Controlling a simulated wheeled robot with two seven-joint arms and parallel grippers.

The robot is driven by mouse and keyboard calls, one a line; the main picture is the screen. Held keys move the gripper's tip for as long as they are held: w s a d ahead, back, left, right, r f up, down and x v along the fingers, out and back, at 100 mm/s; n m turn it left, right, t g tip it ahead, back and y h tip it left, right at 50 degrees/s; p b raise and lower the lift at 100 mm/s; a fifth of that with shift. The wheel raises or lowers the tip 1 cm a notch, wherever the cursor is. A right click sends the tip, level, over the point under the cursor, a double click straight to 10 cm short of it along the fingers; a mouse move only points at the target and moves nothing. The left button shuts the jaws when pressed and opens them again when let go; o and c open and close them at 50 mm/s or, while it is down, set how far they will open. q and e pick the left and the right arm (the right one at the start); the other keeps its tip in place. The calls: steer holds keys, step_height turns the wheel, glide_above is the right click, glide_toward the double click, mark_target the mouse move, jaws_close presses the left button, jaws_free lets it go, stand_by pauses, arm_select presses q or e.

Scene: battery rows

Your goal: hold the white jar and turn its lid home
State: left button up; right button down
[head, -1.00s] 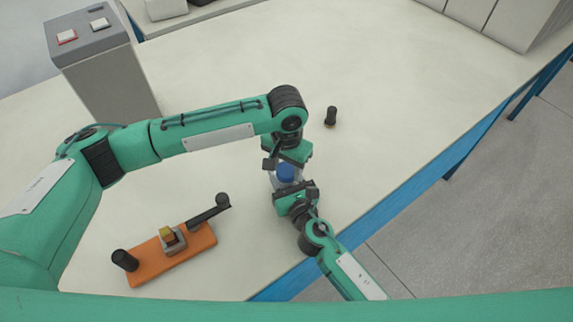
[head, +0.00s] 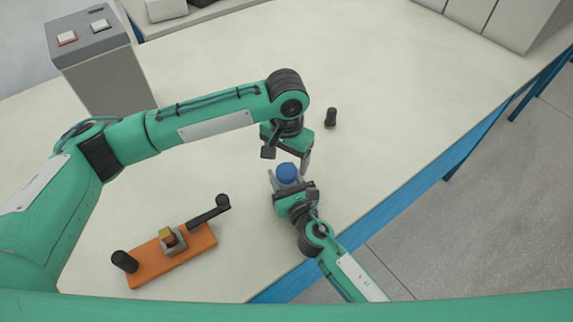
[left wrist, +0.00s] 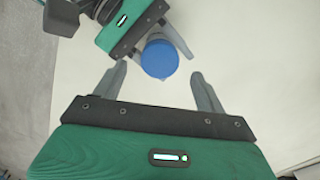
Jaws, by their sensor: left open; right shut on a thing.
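The blue lid (head: 287,172) sits on top of the jar, whose white body is mostly hidden below it and by the right gripper. In the left wrist view the round lid (left wrist: 160,58) is seen from above. My right gripper (head: 288,188) is shut on the jar and holds it from the near side; its grey fingers flank the jar under the lid. My left gripper (head: 287,158) is open and empty, just above and behind the lid. In the left wrist view its fingertips (left wrist: 157,79) are spread wider than the lid, apart from it. I cannot tell how tightly the lid sits.
An orange base (head: 180,257) with a small metal block and black handles lies at the left front of the table. A small black-topped peg (head: 331,117) stands behind the grippers. A grey box with two buttons (head: 95,60) stands at back left. The table's blue edge (head: 400,200) is close on the right.

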arm_select(q)
step_height(320, 180, up, 8)
stand_by(0.4)
arm_select(e)
steer(key=c, duration=0.6)
jaws_free()
steer(key=shift+c, duration=0.2)
steer(key=shift+s, duration=0.1)
steer(key=b+v, duration=0.2)
steer(key=v, duration=1)
steer(key=shift+s+d+f+b, duration=0.15)
steer(key=shift+s+d+b, duration=0.05)
steer(key=shift+s+b, duration=0.15)
arm_select(q)
steer(key=shift+f, duration=1.4)
arm_select(e)
steer(key=shift+s+d, duration=0.2)
steer(key=shift+s, duration=0.2)
